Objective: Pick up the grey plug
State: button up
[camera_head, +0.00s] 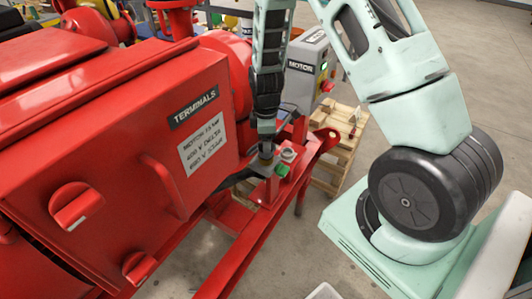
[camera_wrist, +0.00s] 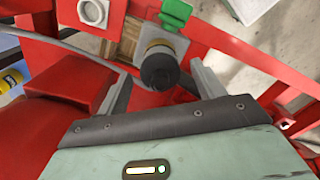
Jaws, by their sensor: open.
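A dark grey, round plug (camera_wrist: 158,70) with a brass-coloured ring stands on a small grey block (camera_wrist: 170,38) in the wrist view. My gripper (camera_wrist: 161,72) is open, with one finger to the left of the plug and one to its right. Gaps show between the plug and both fingers, so it is not gripped. In the head view my gripper (camera_head: 262,166) points down at the red frame beside the terminal box. The plug is mostly hidden there by the gripper; a brassy bit shows between the fingers.
A green part (camera_head: 282,170) and a pale grey round fitting (camera_head: 288,155) stand close by on the red frame (camera_head: 240,250). The red terminal box (camera_head: 120,150) is close on the left. A grey motor control box (camera_head: 308,70) and a wooden pallet (camera_head: 335,165) are behind.

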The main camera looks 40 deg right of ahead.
jog(key=shift+f, duration=1.25)
jog(key=c, duration=1.2)
jog(key=shift+r, duration=0.1)
notch_tip(320, 180, up, 10)
jog(key=shift+f+b, duration=0.1)
jog(key=shift+b, duration=0.4)
